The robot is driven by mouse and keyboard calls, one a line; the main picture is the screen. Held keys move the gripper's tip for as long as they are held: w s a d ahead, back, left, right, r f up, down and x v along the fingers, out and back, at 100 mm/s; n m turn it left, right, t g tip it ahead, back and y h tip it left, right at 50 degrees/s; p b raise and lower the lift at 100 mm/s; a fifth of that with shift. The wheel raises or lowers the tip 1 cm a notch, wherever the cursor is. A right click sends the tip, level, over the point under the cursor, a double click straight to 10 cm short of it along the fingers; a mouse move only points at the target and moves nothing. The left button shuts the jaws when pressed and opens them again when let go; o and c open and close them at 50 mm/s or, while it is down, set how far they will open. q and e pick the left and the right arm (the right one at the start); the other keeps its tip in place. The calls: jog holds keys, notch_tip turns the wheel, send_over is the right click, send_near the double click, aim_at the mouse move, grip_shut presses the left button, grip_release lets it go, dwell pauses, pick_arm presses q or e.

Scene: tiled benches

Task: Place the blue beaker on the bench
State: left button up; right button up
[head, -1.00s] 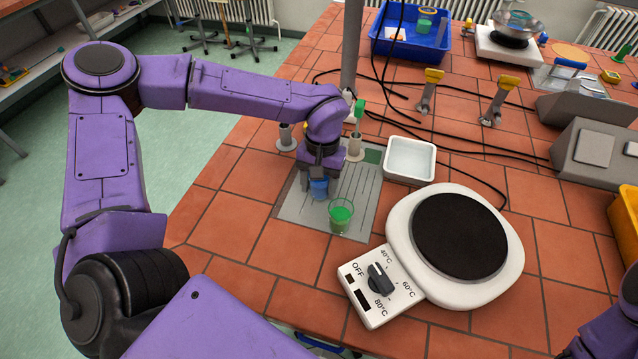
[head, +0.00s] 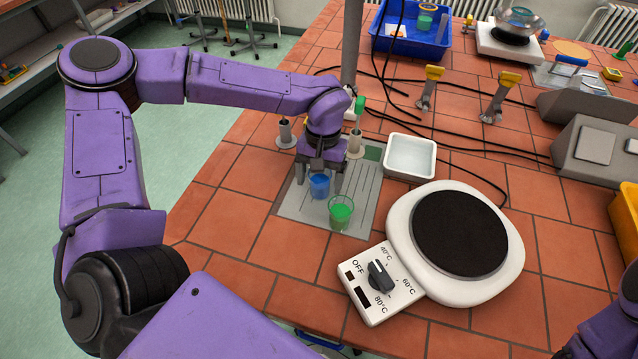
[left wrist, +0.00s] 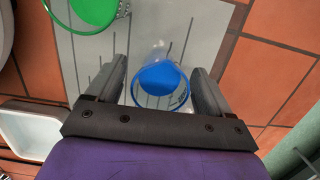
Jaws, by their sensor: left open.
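The blue beaker (head: 320,186) is a small clear beaker with blue contents, on the grey grooved mat (head: 358,196) set on the tiled bench (head: 235,240). My left gripper (head: 318,183) points down over it from behind, its fingers open on either side. In the left wrist view the blue beaker (left wrist: 160,82) lies between the two fingers, with a gap visible at each side. A green beaker (head: 341,212) stands on the mat just in front and to the right; it also shows at the top left of the left wrist view (left wrist: 92,10). My right gripper is out of view.
A white hotplate (head: 400,226) with a dial stands right of the mat. A white tray (head: 409,158) sits behind it. A blue bin (head: 440,42), gas taps (head: 429,88) and black cables lie farther back. Bare tiles lie left and front of the mat.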

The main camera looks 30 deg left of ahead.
pick_arm(q)
notch_tip(320, 180, up, 10)
jog(key=w+b, duration=0.1)
jog(key=shift+w+a, duration=0.2)
jog(key=shift+w, duration=0.05)
dwell(1.9)
